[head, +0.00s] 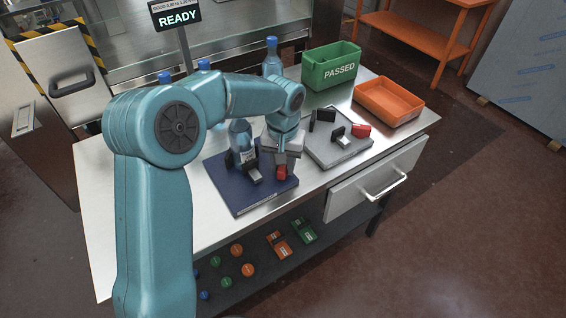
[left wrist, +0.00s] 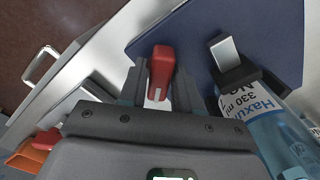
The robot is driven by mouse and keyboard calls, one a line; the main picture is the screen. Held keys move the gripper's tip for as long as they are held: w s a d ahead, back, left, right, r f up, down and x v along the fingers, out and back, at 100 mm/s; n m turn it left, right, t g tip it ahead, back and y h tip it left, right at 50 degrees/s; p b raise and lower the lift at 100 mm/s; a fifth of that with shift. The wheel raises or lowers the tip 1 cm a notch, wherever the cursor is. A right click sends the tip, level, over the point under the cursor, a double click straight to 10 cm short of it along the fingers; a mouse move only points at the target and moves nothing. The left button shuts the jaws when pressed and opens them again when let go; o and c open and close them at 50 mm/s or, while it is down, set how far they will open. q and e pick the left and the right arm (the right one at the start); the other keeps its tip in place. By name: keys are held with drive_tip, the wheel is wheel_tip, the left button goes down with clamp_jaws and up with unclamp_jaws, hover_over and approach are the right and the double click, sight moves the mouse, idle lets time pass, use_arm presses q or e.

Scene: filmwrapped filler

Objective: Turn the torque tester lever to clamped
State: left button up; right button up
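A blue base plate (head: 232,194) lies on the steel table and looks like the torque tester; it also shows in the left wrist view (left wrist: 262,32). A clear bottle with a label (head: 240,140) stands on it beside a black and silver jaw block (head: 251,170). The red lever (head: 282,173) is at the plate's right side. My left gripper (head: 281,158) is over the lever. In the left wrist view the red lever (left wrist: 161,68) fills the gap between my two fingers (left wrist: 160,92), which look shut on it. My right gripper is not in view.
A grey plate (head: 345,152) with a second red handle (head: 361,130) is to the right. A green PASSED bin (head: 331,70) and an orange tray (head: 388,102) stand behind. A sign (head: 175,14) reads READY. More bottles stand at the back. A drawer (head: 372,180) is under the tabletop.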

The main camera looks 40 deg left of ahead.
use_arm(q)
drive_tip(key=shift+o, duration=0.7)
wheel_tip(320, 180, up, 16)
drive_tip(key=p, duration=0.1)
drive_tip(key=shift+r+p, duration=0.15)
drive_tip(key=shift+p, duration=0.15)
